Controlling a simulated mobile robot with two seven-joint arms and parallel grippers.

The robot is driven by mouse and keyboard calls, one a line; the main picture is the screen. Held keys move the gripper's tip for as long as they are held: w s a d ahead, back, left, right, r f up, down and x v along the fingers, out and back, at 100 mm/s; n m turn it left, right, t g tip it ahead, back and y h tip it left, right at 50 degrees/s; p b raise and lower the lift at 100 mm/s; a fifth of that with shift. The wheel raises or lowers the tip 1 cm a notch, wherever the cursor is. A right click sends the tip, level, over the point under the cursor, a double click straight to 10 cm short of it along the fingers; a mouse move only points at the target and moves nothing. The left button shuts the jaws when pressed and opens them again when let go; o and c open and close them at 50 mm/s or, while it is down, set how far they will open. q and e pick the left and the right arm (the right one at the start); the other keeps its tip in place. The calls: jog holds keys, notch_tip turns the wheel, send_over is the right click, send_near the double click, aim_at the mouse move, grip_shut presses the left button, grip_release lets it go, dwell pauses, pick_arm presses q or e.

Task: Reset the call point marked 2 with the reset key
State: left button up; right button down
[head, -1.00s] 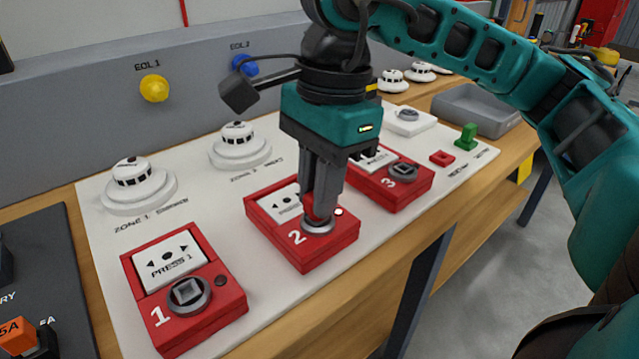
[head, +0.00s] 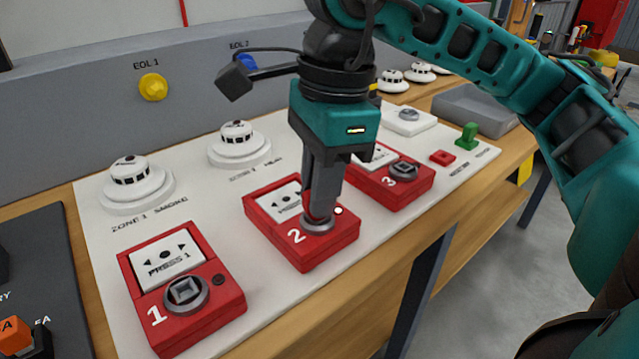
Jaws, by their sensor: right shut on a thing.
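The call point marked 2 (head: 335,238) is a red box in the middle of the white board, with a round grey key socket and a small bright lamp beside it. My right gripper (head: 318,212) points down over that socket, its fingers shut on the reset key. The key is almost wholly hidden by the fingers; a sliver of red shows at their left side. The fingertips are right at the socket; how deep the key sits cannot be told. My left gripper is not in view.
Call point 1 (head: 205,318) is at the front left and call point 3 (head: 410,187) at the right, their lamps dark. White detectors (head: 136,190) stand behind.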

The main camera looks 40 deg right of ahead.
jog(key=shift+m, duration=1.9)
jog(key=shift+m, duration=0.6)
jog(key=shift+m+t+b, duration=0.3)
jog(key=shift+m, duration=0.2)
